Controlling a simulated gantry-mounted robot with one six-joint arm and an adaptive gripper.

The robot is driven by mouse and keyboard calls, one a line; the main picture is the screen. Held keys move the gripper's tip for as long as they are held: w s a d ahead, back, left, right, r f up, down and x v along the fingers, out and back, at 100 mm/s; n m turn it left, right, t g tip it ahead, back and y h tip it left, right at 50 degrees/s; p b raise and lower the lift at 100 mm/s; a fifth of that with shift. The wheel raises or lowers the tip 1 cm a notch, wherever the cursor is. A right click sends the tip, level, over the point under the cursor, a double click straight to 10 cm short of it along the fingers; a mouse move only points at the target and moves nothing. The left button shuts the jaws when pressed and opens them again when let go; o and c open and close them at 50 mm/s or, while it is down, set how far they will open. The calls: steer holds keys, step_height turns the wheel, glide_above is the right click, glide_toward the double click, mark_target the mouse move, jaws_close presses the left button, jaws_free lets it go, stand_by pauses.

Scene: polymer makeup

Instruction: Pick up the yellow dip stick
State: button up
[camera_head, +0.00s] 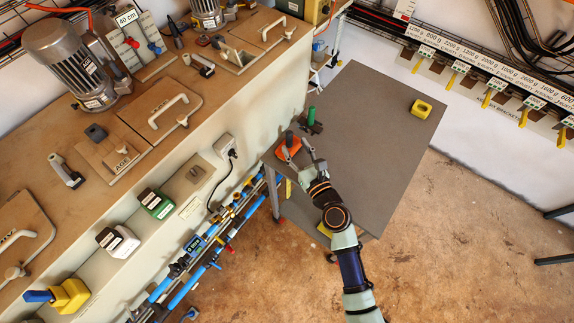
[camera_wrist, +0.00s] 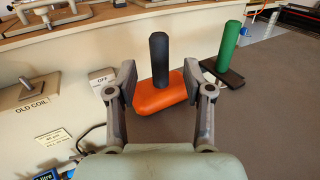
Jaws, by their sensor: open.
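My gripper (camera_head: 300,156) is open at the left end of the grey table (camera_head: 365,135); its two fingers also show in the wrist view (camera_wrist: 158,82). An orange block (camera_wrist: 161,95) with an upright dark handle (camera_wrist: 160,60) appears between and beyond the fingers; I cannot tell whether they touch it. A yellow block (camera_head: 421,109) with a dark recess lies at the table's far right. Several yellow pieces (camera_head: 489,98) hang from the labelled wall rail. I cannot tell which yellow thing is the dip stick.
A green upright handle (camera_wrist: 230,46) on a dark base (camera_wrist: 222,73) stands right of the orange block. The long wooden bench (camera_head: 120,170) with motors and lids runs along the left. A yellow-and-blue item (camera_head: 70,295) sits at its front. The table's middle is clear.

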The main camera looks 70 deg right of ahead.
mark_target(291, 140)
steer(key=x, duration=0.5)
steer(key=shift+b, duration=0.4)
steer(key=shift+s+a, duration=0.1)
jaws_close()
